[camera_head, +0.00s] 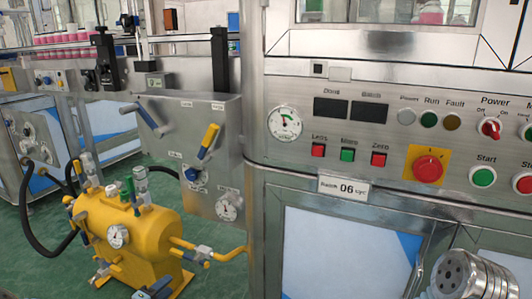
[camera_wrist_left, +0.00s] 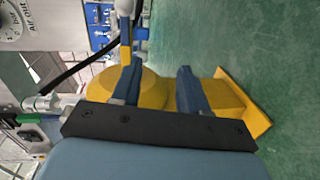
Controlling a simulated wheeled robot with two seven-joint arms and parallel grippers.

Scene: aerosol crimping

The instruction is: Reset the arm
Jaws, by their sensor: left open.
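My left gripper (camera_head: 152,291) just enters the bottom edge of the head view, in front of the yellow tank's lower end. In the left wrist view, its two blue fingers (camera_wrist_left: 158,68) stand apart with nothing gripped between them. Behind the fingers in that view is the yellow tank (camera_wrist_left: 155,90), with its flat yellow foot to the right. I cannot tell the distance between fingers and tank.
The yellow tank (camera_head: 130,235) with valves and a gauge stands on the green floor. A grey valve panel (camera_head: 170,120) with a yellow-handled lever (camera_head: 209,140) is above it. A steel control cabinet (camera_head: 400,90) with buttons and a red knob (camera_head: 428,168) fills the right. Black hoses run left.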

